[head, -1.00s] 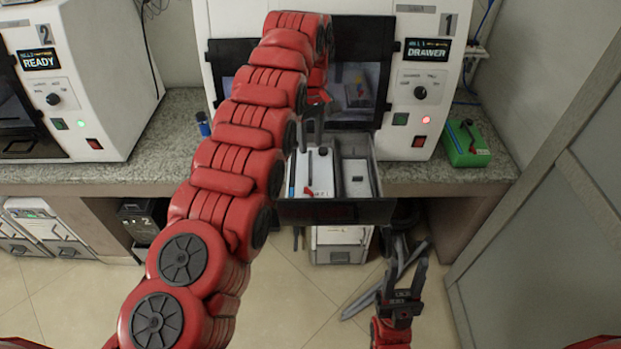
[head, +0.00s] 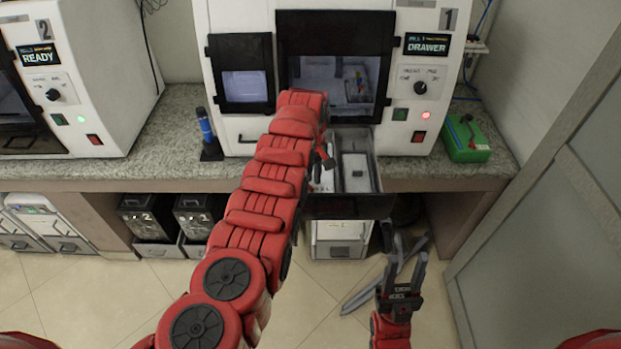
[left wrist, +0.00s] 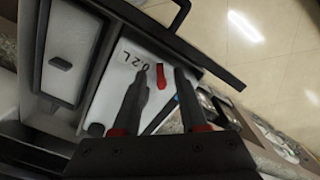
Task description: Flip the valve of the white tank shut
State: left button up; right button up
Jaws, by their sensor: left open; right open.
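The white tank (head: 327,183) sits in the left part of the pulled-out drawer (head: 347,207), mostly hidden by my left arm in the head view. In the left wrist view the white tank (left wrist: 108,88) shows a "0.2 L" mark and a red valve lever (left wrist: 161,76). My left gripper (left wrist: 162,78) is open above the tank, its two dark fingertips either side of the lever in the picture. I cannot tell whether they touch it. My right gripper (head: 406,262) is open and empty, low in front of the counter.
The drawer belongs to the white machine marked 1 (head: 425,85), whose display reads DRAWER. Black tanks (head: 150,217) stand below the counter.

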pick_arm(q)
jog(key=shift+f, duration=0.4)
grip_shut()
